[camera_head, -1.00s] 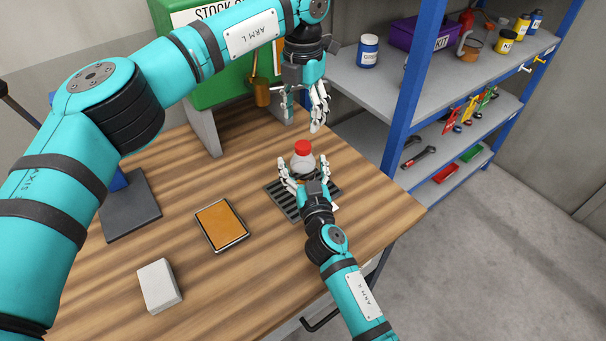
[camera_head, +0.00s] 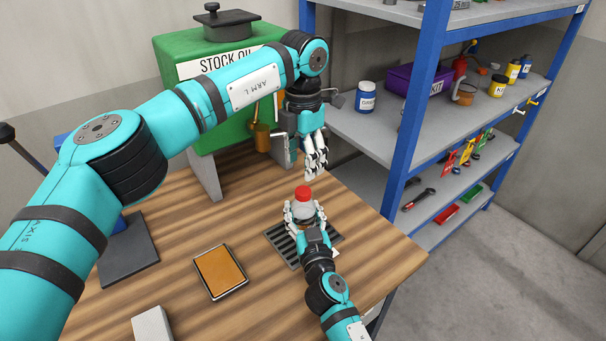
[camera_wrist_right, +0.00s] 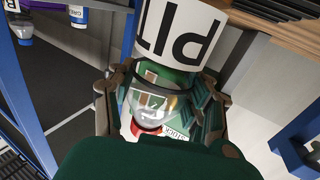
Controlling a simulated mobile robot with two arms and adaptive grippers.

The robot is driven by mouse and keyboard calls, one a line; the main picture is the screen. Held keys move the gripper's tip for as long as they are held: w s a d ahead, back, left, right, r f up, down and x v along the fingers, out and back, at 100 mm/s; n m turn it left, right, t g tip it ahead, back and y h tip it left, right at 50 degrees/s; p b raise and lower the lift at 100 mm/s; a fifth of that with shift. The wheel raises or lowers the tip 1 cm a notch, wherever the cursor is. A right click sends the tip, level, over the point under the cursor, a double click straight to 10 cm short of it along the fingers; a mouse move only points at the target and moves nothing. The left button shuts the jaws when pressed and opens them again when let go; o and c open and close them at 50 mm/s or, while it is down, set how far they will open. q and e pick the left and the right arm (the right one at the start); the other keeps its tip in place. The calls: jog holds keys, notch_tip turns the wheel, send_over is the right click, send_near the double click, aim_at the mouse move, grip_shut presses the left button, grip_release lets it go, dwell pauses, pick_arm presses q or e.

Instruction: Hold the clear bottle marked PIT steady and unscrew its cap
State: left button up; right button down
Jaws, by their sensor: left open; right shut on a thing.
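The clear bottle (camera_head: 303,209) with a red cap (camera_head: 303,192) stands upright over the dark slotted grate on the bench. In the right wrist view its white label reading PIT (camera_wrist_right: 180,30) appears upside down, with the clear bottle (camera_wrist_right: 150,95) and red cap (camera_wrist_right: 146,131) below it. My right gripper (camera_head: 304,217) is shut on the bottle, its fingers on both sides of the body below the cap. My left gripper (camera_head: 316,168) is open and empty, fingers pointing down, above and slightly right of the cap, not touching it.
The slotted grate (camera_head: 283,247) lies under the bottle. An orange-topped tray (camera_head: 220,271) and a pale block (camera_head: 152,325) lie to the left. A green stock oil tank (camera_head: 190,49) stands behind. A blue-framed shelf (camera_head: 400,130) stands close on the right.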

aim_at(303, 190)
pick_arm(q)
jog(key=m, duration=0.6)
jog(key=shift+m, duration=0.3)
jog(key=m, duration=1)
jog(key=shift+m, duration=0.3)
jog(key=m, duration=0.6)
jog(key=shift+f, duration=4)
jog(key=shift+c, duration=0.3)
